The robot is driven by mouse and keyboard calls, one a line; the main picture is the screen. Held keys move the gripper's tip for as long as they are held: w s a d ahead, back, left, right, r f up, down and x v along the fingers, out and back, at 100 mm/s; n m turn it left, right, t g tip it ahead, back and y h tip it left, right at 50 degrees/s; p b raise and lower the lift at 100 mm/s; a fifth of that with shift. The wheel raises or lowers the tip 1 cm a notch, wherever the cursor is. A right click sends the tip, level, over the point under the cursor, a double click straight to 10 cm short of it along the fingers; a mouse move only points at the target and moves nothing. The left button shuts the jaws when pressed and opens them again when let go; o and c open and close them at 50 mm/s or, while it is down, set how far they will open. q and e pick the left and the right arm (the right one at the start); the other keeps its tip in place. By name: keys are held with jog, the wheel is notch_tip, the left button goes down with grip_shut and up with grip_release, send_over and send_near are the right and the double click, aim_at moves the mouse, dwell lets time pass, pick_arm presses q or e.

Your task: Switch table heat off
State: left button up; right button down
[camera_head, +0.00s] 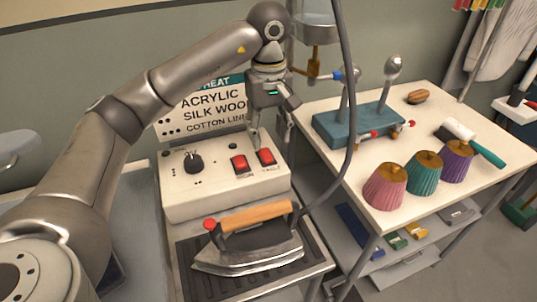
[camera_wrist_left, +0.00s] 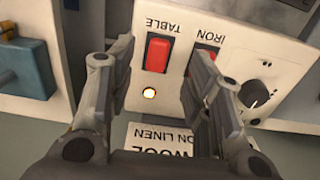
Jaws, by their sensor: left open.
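The control box (camera_head: 215,190) stands behind the iron and carries two red rocker switches and a black knob (camera_head: 193,162). The right-hand switch (camera_head: 266,156) is the one labelled TABLE; it shows upside down in the left wrist view (camera_wrist_left: 158,53). A small lamp (camera_wrist_left: 149,93) beside it glows. The IRON switch (camera_head: 239,163) is partly hidden by a finger in the left wrist view (camera_wrist_left: 209,47). My left gripper (camera_head: 273,137) is open and empty, pointing down above the TABLE switch, its fingers on either side of it in the wrist view. Contact cannot be told. My right gripper is out of view.
An iron (camera_head: 250,245) with a wooden handle rests on a dark grate in front of the box. A grey hose (camera_head: 350,100) hangs to the right. A white table (camera_head: 330,150) holds a teal stand (camera_head: 355,126), several coloured fluted pieces and a brush.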

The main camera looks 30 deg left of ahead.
aim_at(268, 160)
pick_arm(q)
notch_tip(268, 160, down, 7)
jog(key=shift+r+p, duration=0.2)
jog(key=shift+p, duration=0.1)
jog(key=c, duration=1)
jog(key=shift+w+a+r+g+h, duration=0.1)
jog(key=shift+w+a+g+h, duration=0.05)
jog(key=shift+g+h, duration=0.35)
jog(key=shift+w+a+r+g+h, duration=0.1)
jog(key=shift+a+g+h, duration=0.05)
jog(key=shift+g+h, duration=0.3)
jog(key=o, duration=1)
